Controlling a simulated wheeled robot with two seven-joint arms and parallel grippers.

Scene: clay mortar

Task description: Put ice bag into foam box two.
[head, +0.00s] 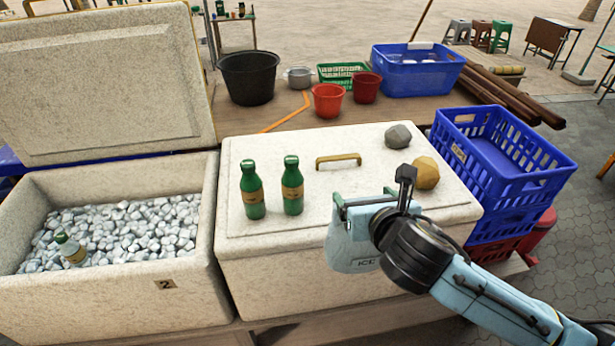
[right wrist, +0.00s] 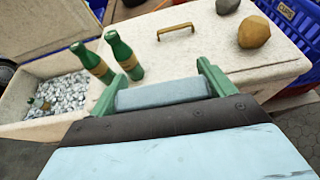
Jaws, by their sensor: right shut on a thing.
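My right gripper (head: 365,201) is shut on the pale blue ice bag (head: 352,248), marked "ICE", which hangs at the front edge of the closed foam box. In the right wrist view the green fingers (right wrist: 160,85) have the top of the ice bag (right wrist: 165,95) between them. Foam box two (head: 190,312), with a "2" label, stands open on the left. It holds many ice lumps and a green bottle (head: 72,252) lying partly in the ice. The ice bag is to the right of foam box two. My left gripper is not in view.
The closed foam box lid (head: 330,225) carries two green bottles (head: 293,187), a brass handle (head: 338,160), a grey stone (head: 398,136) and a tan stone (head: 425,173). The raised lid (head: 100,80) stands behind foam box two. Blue crates (head: 505,160) stand on the right.

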